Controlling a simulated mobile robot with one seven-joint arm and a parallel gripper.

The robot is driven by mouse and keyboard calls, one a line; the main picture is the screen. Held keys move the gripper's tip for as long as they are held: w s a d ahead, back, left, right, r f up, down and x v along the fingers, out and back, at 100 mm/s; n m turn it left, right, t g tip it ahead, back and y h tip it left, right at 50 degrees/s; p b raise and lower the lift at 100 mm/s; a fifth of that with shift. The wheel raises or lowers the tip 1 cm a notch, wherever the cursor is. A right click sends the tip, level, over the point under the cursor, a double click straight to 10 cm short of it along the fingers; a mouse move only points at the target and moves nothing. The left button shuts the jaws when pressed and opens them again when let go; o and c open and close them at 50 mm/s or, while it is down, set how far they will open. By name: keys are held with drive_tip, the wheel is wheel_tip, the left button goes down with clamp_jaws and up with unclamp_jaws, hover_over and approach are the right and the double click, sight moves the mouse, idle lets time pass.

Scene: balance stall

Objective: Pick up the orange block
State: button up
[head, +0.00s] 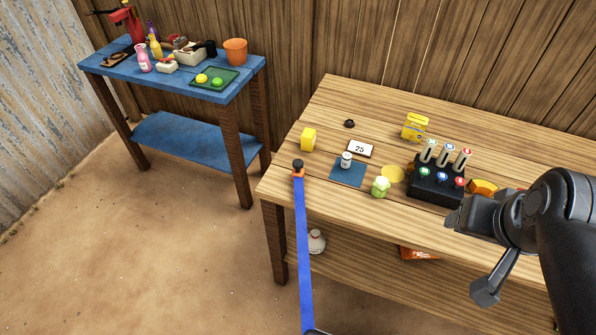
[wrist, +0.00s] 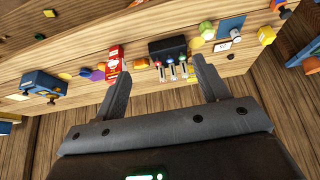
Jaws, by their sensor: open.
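An amber-orange block (head: 483,187) lies on the wooden table just right of the black lever box, close to my arm in the head view. In the wrist view, a small orange-yellow piece (wrist: 142,63) beside the lever box may be this block; I cannot tell for sure. My arm hides the table's right part in the head view.
The black lever box (head: 437,183) stands beside the amber block. A red box (wrist: 115,58) and a blue box (wrist: 43,83) are on the table. A blue table (head: 185,139) holds several items.

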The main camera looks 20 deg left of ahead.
drive_tip(key=shift+c, duration=1)
